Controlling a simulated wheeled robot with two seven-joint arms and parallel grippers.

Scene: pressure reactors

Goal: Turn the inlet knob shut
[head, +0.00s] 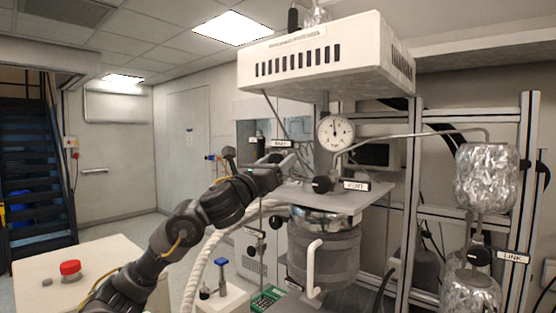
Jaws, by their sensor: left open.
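My left arm comes up from the lower left, and its gripper (288,165) is at the left side of the reactor head, with its jaws open. A small white label (281,143) sits just above the gripper; its lettering is too small to read surely. The knob that goes with this label is largely hidden behind the gripper, so I cannot tell whether the fingers touch it or how it is turned. A black knob (322,184) stands beside the VENT label (357,185), to the right of the gripper. My right gripper is out of view.
A round pressure gauge (335,132) stands above the metal reactor vessel (325,250). A white slotted housing (315,60) hangs overhead. Foil-wrapped vessels (486,178) and a LINK label (513,257) are at right. A red-capped item (70,268) sits on the white bench at lower left.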

